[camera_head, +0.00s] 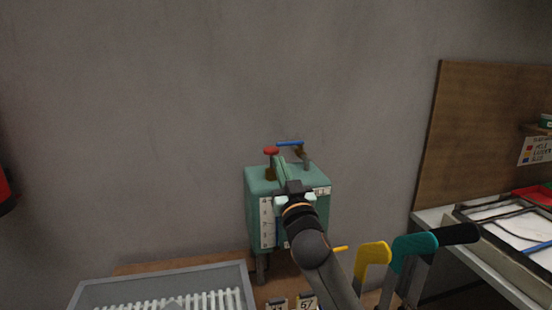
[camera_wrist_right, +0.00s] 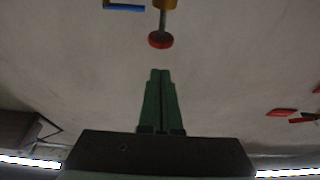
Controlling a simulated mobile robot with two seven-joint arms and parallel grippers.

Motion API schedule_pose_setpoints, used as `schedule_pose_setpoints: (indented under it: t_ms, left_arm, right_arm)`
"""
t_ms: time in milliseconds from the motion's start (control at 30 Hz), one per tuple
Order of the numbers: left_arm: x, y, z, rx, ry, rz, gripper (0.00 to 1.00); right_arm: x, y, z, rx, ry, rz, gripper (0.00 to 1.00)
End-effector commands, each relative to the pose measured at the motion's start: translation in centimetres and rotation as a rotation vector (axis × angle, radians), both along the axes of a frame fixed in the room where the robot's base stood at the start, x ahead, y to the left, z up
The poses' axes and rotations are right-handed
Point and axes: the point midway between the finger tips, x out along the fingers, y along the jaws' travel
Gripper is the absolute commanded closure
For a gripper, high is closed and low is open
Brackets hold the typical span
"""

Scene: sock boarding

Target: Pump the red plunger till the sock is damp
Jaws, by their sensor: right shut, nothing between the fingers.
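The red plunger (camera_head: 271,151) stands on top of a green box-shaped machine (camera_head: 262,184), on a brass-coloured stem. In the right wrist view its round red knob (camera_wrist_right: 160,40) is just beyond my fingertips, with a small gap in the picture. My right gripper (camera_head: 280,162) is shut and empty, its green fingers together (camera_wrist_right: 160,72), close beside the plunger. My arm hides part of the machine's front. I cannot make out a sock in the machine, nor any dampness. My left gripper is not in view.
A blue handle (camera_head: 290,143) is on the machine, right of the plunger. A grey ribbed tray (camera_head: 165,281) lies at front left. Yellow (camera_head: 373,252), teal (camera_head: 415,243) and black (camera_head: 458,234) curved shapes stand at right. A framed white tray (camera_head: 510,222) lies further right, before a wooden panel (camera_head: 475,150).

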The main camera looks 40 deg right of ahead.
Motion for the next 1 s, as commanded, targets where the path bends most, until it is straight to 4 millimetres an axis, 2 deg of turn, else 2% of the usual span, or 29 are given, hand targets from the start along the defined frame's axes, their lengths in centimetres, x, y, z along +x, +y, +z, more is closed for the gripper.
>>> schedule_pose_setpoints:
  t_ms: [100, 233, 1000]
  left_arm:
    - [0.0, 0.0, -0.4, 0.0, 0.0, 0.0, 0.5]
    - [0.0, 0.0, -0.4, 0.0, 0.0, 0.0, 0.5]
    - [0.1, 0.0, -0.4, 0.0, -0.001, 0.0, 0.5]
  right_arm:
    - [-1.2, 0.7, -0.6, 0.001, 0.0, 0.0, 1.0]
    - [-1.8, 0.9, -0.7, 0.0, 0.0, -0.001, 1.0]
    - [-1.8, 1.0, -0.7, 0.0, -0.001, 0.0, 1.0]
